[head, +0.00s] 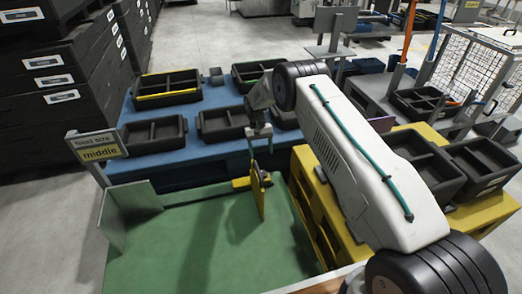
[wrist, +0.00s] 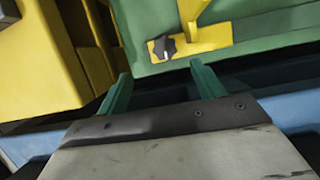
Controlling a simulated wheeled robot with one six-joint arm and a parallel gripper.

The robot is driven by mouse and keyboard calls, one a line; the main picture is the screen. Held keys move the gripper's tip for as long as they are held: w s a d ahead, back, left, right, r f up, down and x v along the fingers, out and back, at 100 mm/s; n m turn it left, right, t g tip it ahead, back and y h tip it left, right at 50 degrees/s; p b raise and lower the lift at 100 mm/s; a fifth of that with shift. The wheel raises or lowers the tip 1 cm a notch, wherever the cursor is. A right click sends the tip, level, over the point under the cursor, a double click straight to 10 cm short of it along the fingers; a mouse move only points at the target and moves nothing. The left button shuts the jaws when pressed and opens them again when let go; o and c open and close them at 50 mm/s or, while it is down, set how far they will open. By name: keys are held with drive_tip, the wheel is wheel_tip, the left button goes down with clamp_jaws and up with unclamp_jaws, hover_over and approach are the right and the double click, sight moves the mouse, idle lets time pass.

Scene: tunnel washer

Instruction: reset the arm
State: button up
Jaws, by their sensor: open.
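My gripper (head: 260,150) hangs over the far edge of the green surface (head: 200,235) in the head view. In the wrist view, its two green fingers (wrist: 162,85) stand wide apart, with nothing between them. Beyond them lies a yellow plate with a dark knob (wrist: 165,47) on a green surface. A yellow upright piece (head: 259,190) stands below my gripper in the head view, next to the small yellow plate (head: 241,183). My arm reaches in from the lower right.
Several black trays (head: 168,90) sit on the blue platform (head: 195,155) behind. More black bins (head: 485,158) stand on the yellow platform (head: 318,205) at right. Stacked black crates (head: 45,80) fill the back left.

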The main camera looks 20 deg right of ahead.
drive_tip(key=shift+r, duration=0.15)
drive_tip(key=s+d+r+t, duration=0.1)
drive_tip(key=s+r, duration=0.3)
drive_tip(key=r, duration=1.1)
drive_tip(key=s+d+r+t, duration=0.1)
drive_tip(key=s+r, duration=0.2)
drive_tip(key=r, duration=1.2)
drive_tip(key=s+r+t, duration=0.1)
drive_tip(key=s+r, duration=1.3)
drive_tip(key=s, duration=0.1)
drive_tip(key=s+d+r+t, duration=0.1)
drive_tip(key=s+d+t, duration=0.1)
drive_tip(key=s, duration=2.8)
